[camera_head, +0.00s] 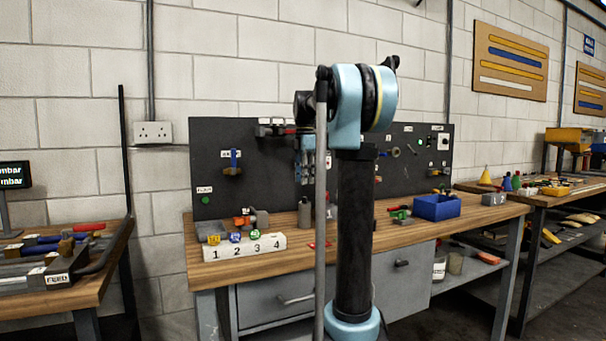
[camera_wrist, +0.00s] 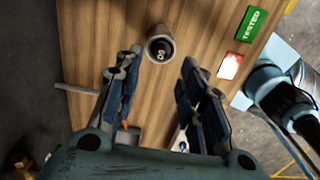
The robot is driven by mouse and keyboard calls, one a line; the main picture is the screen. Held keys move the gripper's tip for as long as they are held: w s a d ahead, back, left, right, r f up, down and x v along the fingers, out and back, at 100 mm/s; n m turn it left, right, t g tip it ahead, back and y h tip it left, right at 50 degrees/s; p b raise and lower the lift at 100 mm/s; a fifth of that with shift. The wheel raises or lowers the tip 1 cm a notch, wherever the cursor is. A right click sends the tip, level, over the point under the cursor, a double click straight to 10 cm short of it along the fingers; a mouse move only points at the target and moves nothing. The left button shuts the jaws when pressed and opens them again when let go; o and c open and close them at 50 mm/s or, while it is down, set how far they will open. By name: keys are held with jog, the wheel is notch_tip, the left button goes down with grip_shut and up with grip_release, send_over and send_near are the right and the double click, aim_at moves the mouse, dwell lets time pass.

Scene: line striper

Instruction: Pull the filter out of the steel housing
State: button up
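A small round steel housing (camera_wrist: 153,36) stands on the wooden bench in the wrist view. A dark round piece, likely the filter (camera_wrist: 161,50), shows in its mouth with pale marks on top. A grey upright cylinder that looks like the housing (camera_head: 304,214) shows in the head view, just left of my arm. My gripper (camera_wrist: 162,60) points down with its fingers wide apart, empty, the housing lying between and slightly beyond the tips in the picture. I cannot see any touch. In the head view my gripper is mostly hidden by my arm.
A green TESTED label (camera_wrist: 251,24) and a red-and-white card (camera_wrist: 230,66) lie right of the housing. A white numbered block (camera_head: 245,247) with coloured pieces stands left on the bench, a blue bin (camera_head: 437,208) right. A dark tool board (camera_head: 240,140) stands behind.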

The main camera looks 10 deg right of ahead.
jog(key=shift+f, duration=3.65)
jog(key=shift+s+r, duration=0.1)
grip_shut()
